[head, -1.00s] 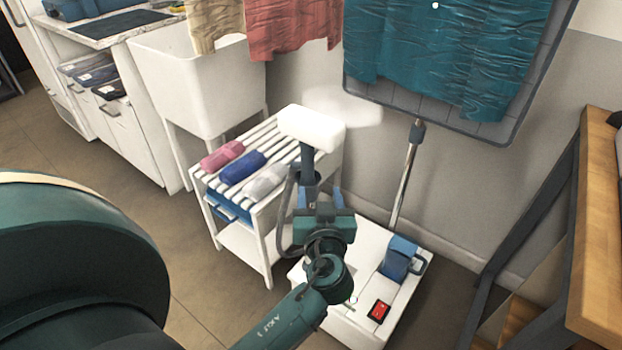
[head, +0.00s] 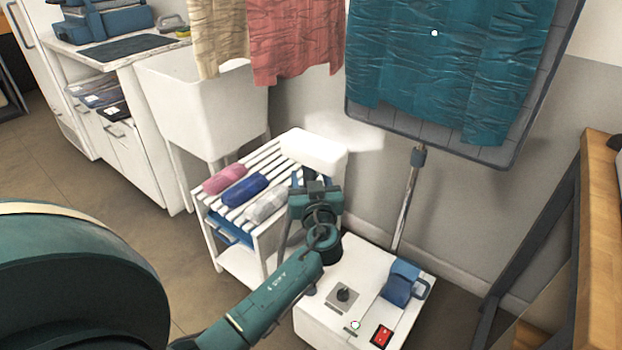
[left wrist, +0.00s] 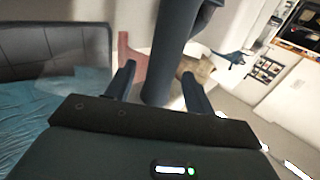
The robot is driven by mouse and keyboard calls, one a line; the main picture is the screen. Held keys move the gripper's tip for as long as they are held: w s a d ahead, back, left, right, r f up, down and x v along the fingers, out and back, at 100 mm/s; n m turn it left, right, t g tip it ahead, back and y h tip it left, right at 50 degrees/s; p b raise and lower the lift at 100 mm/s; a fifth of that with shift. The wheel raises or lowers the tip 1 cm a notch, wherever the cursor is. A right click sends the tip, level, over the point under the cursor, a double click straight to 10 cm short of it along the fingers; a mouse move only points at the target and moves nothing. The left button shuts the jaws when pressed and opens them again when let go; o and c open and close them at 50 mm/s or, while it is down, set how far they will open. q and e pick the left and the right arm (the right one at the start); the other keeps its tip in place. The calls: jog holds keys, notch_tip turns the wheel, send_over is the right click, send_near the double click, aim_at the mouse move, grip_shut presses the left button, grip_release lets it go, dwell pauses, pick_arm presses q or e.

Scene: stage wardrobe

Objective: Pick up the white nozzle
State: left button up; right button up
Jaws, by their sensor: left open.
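The white nozzle (head: 315,152) is a rounded white block above the right end of the slatted shelf in the head view. A dark blue handle runs down from it, largely hidden behind my left gripper (head: 316,180). In the left wrist view the dark handle (left wrist: 172,55) stands between the two spread fingers of my left gripper (left wrist: 160,88). The fingers are open, and I cannot tell whether either touches the handle. The white head is not clear in the wrist view. My right gripper is not in view.
A white slatted shelf (head: 222,213) holds pink (head: 223,179), blue (head: 245,190) and pale grey (head: 267,206) rolls. A white base unit (head: 322,325) with a blue tank (head: 402,284) and red switch (head: 381,335) stands right, its pole (head: 408,200) rising behind. Garments hang above.

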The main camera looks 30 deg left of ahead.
pick_arm(q)
jog(key=shift+x, duration=0.8)
jog(key=shift+c, duration=0.2)
jog(key=shift+r, duration=0.1)
grip_shut()
